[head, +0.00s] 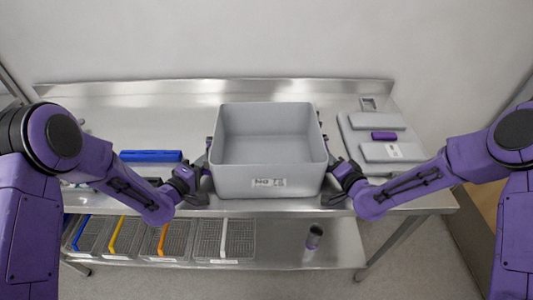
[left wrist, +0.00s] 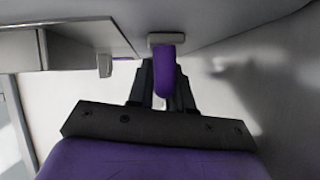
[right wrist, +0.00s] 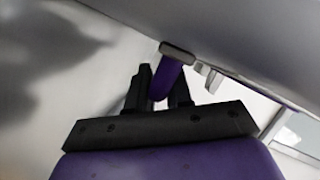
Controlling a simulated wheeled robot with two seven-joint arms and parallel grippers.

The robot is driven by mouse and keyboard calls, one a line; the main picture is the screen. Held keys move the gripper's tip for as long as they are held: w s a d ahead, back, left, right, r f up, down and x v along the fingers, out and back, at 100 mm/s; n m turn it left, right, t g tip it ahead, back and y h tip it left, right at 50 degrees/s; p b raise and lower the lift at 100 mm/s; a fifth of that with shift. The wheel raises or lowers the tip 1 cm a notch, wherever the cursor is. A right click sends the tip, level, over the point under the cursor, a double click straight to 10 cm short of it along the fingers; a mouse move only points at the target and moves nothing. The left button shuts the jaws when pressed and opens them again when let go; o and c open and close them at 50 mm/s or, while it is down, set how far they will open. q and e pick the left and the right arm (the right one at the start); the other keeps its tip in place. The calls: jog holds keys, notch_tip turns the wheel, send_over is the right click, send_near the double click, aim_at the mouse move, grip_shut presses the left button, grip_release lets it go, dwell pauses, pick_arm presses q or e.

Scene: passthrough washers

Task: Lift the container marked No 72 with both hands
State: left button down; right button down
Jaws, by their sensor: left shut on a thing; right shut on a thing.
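The grey open container marked No 72 (head: 268,187) is upright and looks empty, over the front middle of the steel table. The label on its front wall is small but shows "NO 72". My left gripper (head: 198,175) is at its left side, shut on a purple handle (left wrist: 165,68). My right gripper (head: 338,177) is at its right side, shut on a matching purple handle (right wrist: 166,75). The fingers partly hide both handles. I cannot tell whether the container's base touches the table.
A blue bar-like object (head: 151,156) lies on the steel table (head: 120,125) at left. Grey lid-like pieces (head: 360,130) with a purple part lie at right. Several wire baskets (head: 205,240) and a dark cylinder (head: 314,236) stand on the lower shelf. A raised steel edge runs along the back.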

pick_arm(q)
jog(key=shift+w+r, duration=0.15)
pick_arm(e)
jog(key=shift+w+r, duration=0.15)
jog(key=shift+r, duration=0.05)
